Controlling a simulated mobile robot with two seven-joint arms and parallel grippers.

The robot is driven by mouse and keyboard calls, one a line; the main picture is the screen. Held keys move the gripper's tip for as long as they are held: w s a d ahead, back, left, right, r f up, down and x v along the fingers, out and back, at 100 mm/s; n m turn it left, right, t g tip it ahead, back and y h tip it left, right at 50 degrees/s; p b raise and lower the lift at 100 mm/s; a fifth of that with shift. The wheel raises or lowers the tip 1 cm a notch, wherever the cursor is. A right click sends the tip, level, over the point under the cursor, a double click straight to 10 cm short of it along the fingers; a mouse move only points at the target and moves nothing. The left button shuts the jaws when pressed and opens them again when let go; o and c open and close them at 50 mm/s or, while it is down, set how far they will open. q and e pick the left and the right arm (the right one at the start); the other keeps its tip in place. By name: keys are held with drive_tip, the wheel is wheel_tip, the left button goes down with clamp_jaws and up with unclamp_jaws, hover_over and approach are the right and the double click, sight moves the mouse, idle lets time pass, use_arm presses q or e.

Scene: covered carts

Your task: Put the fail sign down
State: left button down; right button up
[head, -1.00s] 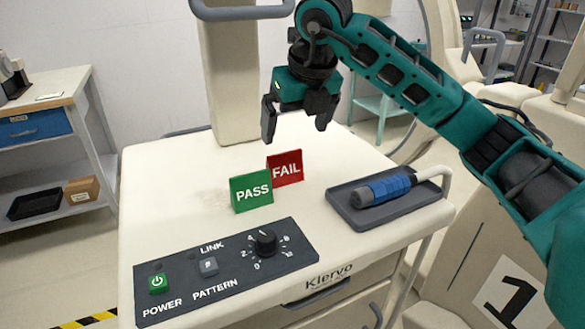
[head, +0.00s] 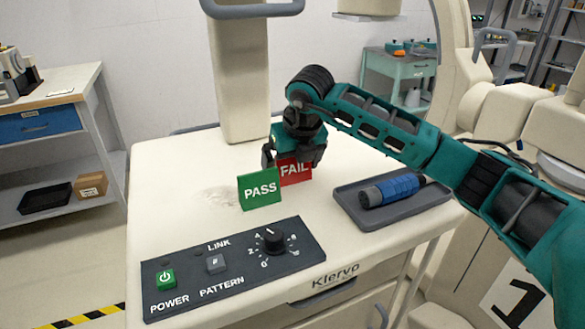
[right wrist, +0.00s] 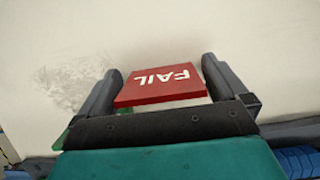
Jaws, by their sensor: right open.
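The red FAIL sign (head: 295,170) stands upright on the cream cart top (head: 180,160), just behind and to the right of the green PASS sign (head: 260,189). My right gripper (head: 295,164) is open and lowered around the FAIL sign from above. In the right wrist view the FAIL sign (right wrist: 162,86) lies between the two open fingers (right wrist: 158,82), with small gaps at its sides. A bit of green shows by the left finger there. My left gripper is not in view.
A grey tray (head: 431,200) with a blue-handled tool (head: 393,189) sits on the right of the cart top. A dark control panel (head: 235,268) with a knob and buttons lies at the front. A cream column (head: 240,80) rises at the back. The cart top's left side is clear.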

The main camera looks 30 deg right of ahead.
drive_tip(key=shift+f, duration=0.2)
drive_tip(key=shift+c, duration=0.5)
drive_tip(key=c, duration=0.8)
drive_tip(key=shift+r, duration=0.15)
drive_tip(key=shift+c, duration=0.2)
wheel_tip(320, 180, up, 10)
drive_tip(key=shift+f, duration=0.2)
